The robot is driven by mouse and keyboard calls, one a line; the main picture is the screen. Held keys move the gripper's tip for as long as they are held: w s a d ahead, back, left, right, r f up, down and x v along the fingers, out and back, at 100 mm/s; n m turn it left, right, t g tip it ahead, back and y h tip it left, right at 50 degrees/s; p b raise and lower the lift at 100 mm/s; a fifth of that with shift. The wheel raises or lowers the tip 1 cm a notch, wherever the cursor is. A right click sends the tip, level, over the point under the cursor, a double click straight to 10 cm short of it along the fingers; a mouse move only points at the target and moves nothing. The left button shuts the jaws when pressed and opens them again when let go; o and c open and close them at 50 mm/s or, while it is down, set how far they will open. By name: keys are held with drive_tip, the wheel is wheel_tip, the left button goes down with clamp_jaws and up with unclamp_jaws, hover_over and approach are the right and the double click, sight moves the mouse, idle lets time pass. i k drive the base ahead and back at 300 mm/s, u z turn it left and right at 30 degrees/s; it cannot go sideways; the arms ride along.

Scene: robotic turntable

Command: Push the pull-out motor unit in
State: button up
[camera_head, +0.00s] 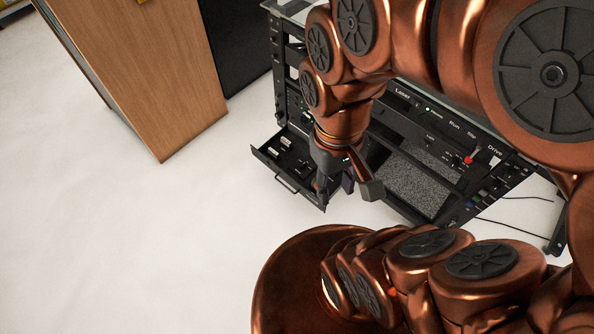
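The pull-out motor unit (268,153) is a black, shallow drawer-like tray with small parts in it and a handle on its front edge. It sticks out from the lower left of the black equipment rack (406,206). My gripper (347,190) hangs from the copper arm in front of the rack, at the right end of the tray. Its two dark fingers are spread apart, with nothing seen between them. The left finger overlaps the tray's right corner in the picture; I cannot tell whether they touch. My arm and gripper hide part of the rack and the tray's inner right side.
The rack's front panel carries labels, a green light and a red-tipped lever (472,154). A wooden cabinet (150,75) stands at the upper left. The white floor (130,250) is clear left of the tray. Cables lie right of the rack.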

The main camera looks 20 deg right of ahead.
sight(287, 167)
drive_tip(key=z, duration=0.2)
drive_tip(key=i, duration=0.5)
drive_tip(key=k, duration=0.5)
drive_tip(key=u, duration=1.3)
drive_tip(key=i, duration=0.4)
drive_tip(key=u, duration=0.65)
